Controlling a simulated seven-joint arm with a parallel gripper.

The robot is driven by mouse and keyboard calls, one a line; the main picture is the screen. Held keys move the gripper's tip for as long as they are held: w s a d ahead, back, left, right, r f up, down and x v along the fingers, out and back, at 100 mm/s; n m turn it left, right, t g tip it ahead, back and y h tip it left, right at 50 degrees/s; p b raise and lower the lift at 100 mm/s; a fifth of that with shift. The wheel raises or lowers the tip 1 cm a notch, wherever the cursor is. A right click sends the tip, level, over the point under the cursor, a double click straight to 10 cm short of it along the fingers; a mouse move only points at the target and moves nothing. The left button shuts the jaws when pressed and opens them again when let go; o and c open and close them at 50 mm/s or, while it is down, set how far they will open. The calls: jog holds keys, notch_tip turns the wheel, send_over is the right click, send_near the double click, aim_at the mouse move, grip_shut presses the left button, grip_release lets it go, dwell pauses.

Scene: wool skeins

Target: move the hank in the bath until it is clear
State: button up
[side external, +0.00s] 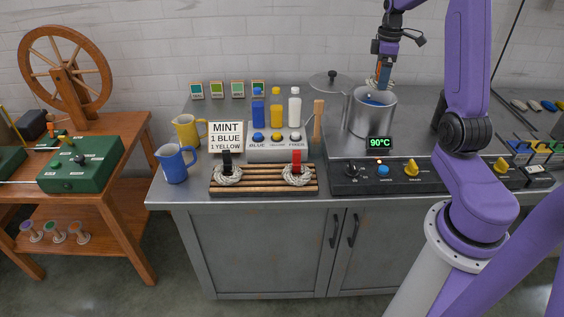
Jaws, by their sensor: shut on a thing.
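A steel pot (371,116) stands on the stove, with blue liquid (374,101) showing inside it; this is the bath. My gripper (383,82) points down just over the pot's mouth and is shut on the hank. Little of the hank shows: pale strands beside the fingers near the rim. Its lower part is hidden by the pot wall, so I cannot tell how deep it sits. The liquid looks blue, not clear. A display (379,143) in front of the pot reads 90°C.
A slatted rack (264,191) holds two pale hanks, one black-tagged, one red-tagged. Behind it are blue, yellow and white bottles (294,107) and a sign (226,137) reading MINT, 1 BLUE, 1 YELLOW. Two jugs (175,163) stand at left.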

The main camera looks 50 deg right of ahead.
jog(key=r, duration=0.2)
jog(key=a+r, duration=0.1)
jog(key=shift+w+r, duration=0.25)
jog(key=shift+r, duration=0.15)
jog(key=w+a+n, duration=0.1)
jog(key=w+a, duration=0.2)
jog(key=a, duration=1.3)
jog(key=s+a+n, duration=0.1)
jog(key=s+a, duration=0.2)
jog(key=a, duration=0.7)
jog(key=s+a, duration=0.2)
jog(key=a, duration=0.8)
notch_tip(320, 180, down, 10)
jog(key=w+f, duration=0.3)
jog(key=w, duration=0.1)
jog(key=w+f, duration=0.3)
jog(key=w, duration=0.2)
jog(key=w+a+f, duration=0.1)
jog(key=w+f, duration=0.2)
jog(key=w, duration=0.1)
jog(key=shift+w+a+f, duration=0.1)
jog(key=shift+w+f, duration=0.1)
jog(key=shift+w, duration=0.05)
jog(key=shift+w+f, duration=0.2)
jog(key=shift+f, duration=1.65)
